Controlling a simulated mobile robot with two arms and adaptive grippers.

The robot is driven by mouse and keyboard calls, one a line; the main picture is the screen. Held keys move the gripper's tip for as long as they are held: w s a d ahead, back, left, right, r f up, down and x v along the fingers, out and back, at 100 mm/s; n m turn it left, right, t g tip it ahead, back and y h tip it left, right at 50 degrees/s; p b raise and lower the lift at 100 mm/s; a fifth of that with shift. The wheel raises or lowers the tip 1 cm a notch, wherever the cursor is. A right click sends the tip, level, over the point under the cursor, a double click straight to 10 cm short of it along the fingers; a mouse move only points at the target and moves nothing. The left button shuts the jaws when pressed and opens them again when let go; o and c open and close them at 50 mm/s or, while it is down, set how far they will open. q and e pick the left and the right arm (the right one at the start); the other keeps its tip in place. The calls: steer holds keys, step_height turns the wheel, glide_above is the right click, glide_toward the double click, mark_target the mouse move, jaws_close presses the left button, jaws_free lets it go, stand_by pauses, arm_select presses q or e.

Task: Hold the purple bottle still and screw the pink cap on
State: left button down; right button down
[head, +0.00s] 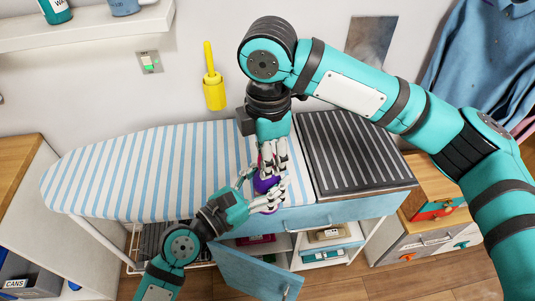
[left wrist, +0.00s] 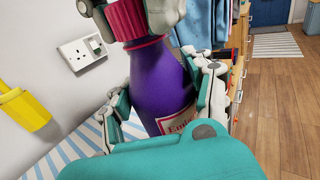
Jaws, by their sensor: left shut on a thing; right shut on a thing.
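The purple bottle (head: 264,184) stands over the front edge of the ironing board, with a pale label low on its side. In the left wrist view the bottle (left wrist: 157,85) fills the middle. My left gripper (head: 262,191) is shut around the bottle's body from the near left. The pinkish-red ribbed cap (left wrist: 126,20) is at the bottle's top, overlapping its neck in that view. I cannot tell whether it sits square on the threads. My right gripper (head: 271,156) comes down from above and is shut on the cap; its fingers hide most of the cap in the head view.
The striped ironing board (head: 130,170) extends left and is bare. A dark ribbed mat (head: 350,150) lies to the right. Below, a blue cabinet door (head: 255,272) hangs open. A yellow brush holder (head: 214,92) and a switch (head: 150,62) are on the wall.

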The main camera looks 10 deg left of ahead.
steer(key=m, duration=1.2)
steer(key=shift+m, duration=0.4)
steer(key=m, duration=0.9)
steer(key=shift+m, duration=0.4)
steer(key=c, duration=0.8)
jaws_free()
steer(key=shift+c, duration=0.2)
step_height(320, 180, up, 12)
steer(key=shift+f, duration=0.1)
